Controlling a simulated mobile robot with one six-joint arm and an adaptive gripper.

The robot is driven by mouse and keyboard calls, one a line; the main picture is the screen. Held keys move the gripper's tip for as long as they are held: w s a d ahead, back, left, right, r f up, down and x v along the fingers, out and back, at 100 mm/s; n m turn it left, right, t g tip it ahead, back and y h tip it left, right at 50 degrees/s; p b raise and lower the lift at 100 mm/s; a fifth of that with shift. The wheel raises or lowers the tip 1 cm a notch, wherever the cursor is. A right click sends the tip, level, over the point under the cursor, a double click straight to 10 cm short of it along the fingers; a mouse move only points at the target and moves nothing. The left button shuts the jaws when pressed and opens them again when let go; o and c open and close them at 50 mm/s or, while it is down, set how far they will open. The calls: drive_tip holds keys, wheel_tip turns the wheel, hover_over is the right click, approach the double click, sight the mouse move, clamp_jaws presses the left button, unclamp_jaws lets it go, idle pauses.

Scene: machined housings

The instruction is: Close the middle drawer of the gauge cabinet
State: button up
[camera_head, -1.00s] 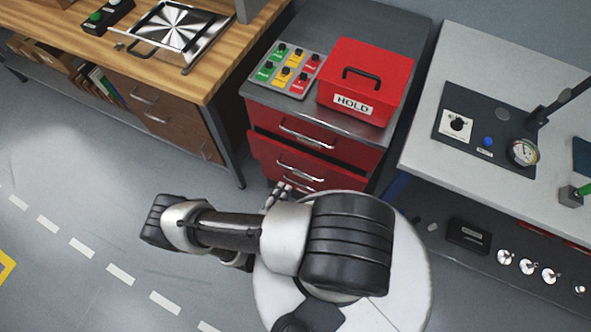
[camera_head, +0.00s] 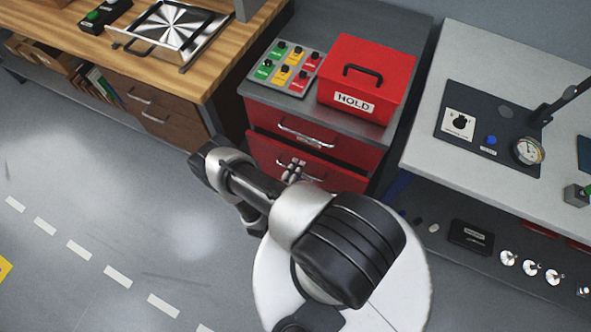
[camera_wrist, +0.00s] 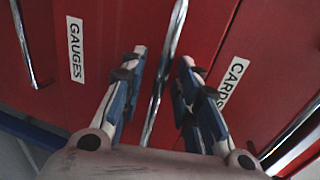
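The gauge cabinet (camera_head: 362,205) is red with a grey top. Its middle drawer (camera_head: 268,156) stands partly pulled out, with a dark gap above its front. My gripper (camera_head: 293,170) is in front of this drawer, near its handle (camera_head: 315,178); my arm hides the lower cabinet. In the wrist view, my gripper (camera_wrist: 163,70) is open, with one finger on each side of a silver bar handle (camera_wrist: 172,40). Contact with the red front cannot be told. Labels "GAUGES" (camera_wrist: 76,52) and "CARDS" (camera_wrist: 233,83), the latter partly hidden, flank the handle.
The top drawer (camera_head: 280,122) looks shut. A wooden bench (camera_head: 225,60) is at left, a grey gauge bench (camera_head: 425,140) at right.

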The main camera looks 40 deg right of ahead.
clamp_jaws()
idle(0.3)
idle(0.5)
